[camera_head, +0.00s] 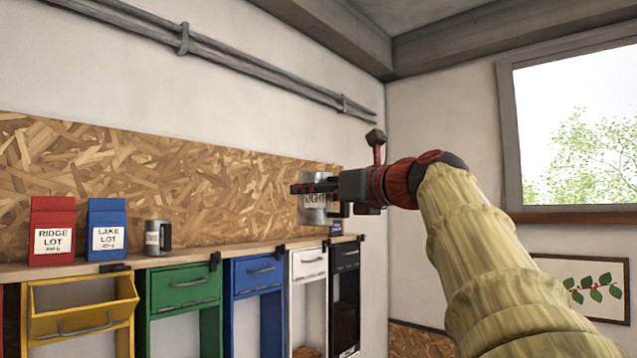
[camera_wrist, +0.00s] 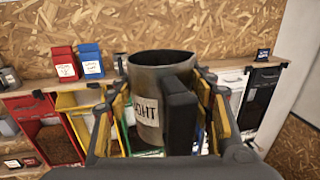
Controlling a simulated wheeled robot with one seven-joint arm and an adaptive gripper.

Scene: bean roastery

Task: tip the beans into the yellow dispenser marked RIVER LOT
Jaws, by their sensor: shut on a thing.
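My gripper (camera_head: 308,188) is shut on a metal jug (camera_head: 315,213) with a dark handle and a white label, held in the air above the right part of the counter. In the wrist view the jug (camera_wrist: 146,75) appears upright, with its mouth at the top and label letters ending in "HT". Its inside looks dark, and I cannot make out beans in it. The yellow dispenser (camera_head: 82,291) is under the counter at the left, its front bin tilted out. It also shows in the wrist view (camera_wrist: 70,101), left of the jug. I cannot read a RIVER LOT mark on it.
Green (camera_head: 180,285), blue (camera_head: 258,272), white (camera_head: 308,263) and black (camera_head: 346,257) dispensers stand right of the yellow one. A red RIDGE LOT bag (camera_head: 52,220), a blue LAKE LOT bag (camera_head: 107,222) and a metal mug (camera_head: 153,238) stand on the counter (camera_head: 205,256).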

